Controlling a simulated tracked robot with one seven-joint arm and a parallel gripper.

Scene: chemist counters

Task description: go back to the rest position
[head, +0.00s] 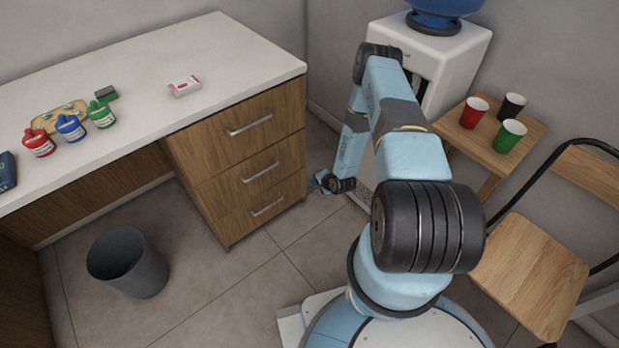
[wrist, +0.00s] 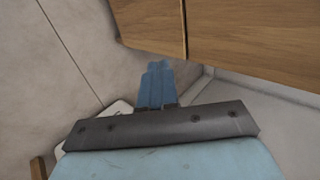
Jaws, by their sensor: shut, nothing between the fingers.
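My gripper (wrist: 157,85) shows in the wrist view with its blue fingers together and nothing between them. In the head view my gripper (head: 320,183) is small and partly hidden by my wrist, low beside the right side of the drawer unit. My arm is bent, reaching up and over from my base and then down between the drawer unit and the water dispenser.
The wooden drawer unit (head: 236,159), its drawers closed, stands left of my gripper. The water dispenser (head: 460,64) is behind my arm. A small table (head: 455,130) with cups and a wooden chair (head: 530,268) stand right. A dark bin (head: 128,262) stands on the floor left.

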